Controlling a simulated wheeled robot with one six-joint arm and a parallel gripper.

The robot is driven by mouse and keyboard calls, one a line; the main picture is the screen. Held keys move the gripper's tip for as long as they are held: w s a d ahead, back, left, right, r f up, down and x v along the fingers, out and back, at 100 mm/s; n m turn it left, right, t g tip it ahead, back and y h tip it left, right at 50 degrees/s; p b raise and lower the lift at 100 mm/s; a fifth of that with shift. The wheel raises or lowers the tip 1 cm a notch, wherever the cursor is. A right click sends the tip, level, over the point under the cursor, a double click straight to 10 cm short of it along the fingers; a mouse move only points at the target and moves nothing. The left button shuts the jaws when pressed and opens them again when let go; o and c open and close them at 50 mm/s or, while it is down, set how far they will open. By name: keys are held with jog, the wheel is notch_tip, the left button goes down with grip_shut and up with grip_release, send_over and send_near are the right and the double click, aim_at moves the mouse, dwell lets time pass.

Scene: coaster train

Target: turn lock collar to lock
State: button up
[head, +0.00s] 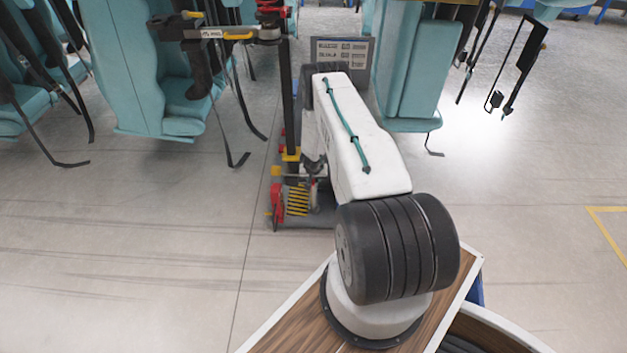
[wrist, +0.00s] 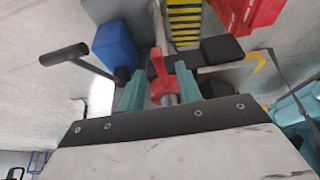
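A red part with a lever-like arm (wrist: 158,72), which looks like the lock collar, sits on a pale metal shaft in the wrist view. My gripper (wrist: 160,72) has its two teal fingers on either side of it. The fingers stand apart. A narrow gap shows on the left of the red part, while the right finger overlaps or lies very close to it; contact is unclear. In the head view my arm hides the gripper and the collar. The wheeled stand with a yellow spring (head: 297,200) and red parts shows beside my arm there.
A black T-shaped handle (wrist: 65,55) and a blue box (wrist: 115,45) lie left of the fingers. A black pad (wrist: 222,48) lies to the right. Teal seats (head: 150,80) with hanging straps flank the stand. A grey sign panel (head: 343,52) stands behind. Floor at left is clear.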

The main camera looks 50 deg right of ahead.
jog(key=shift+x, duration=0.85)
grip_shut()
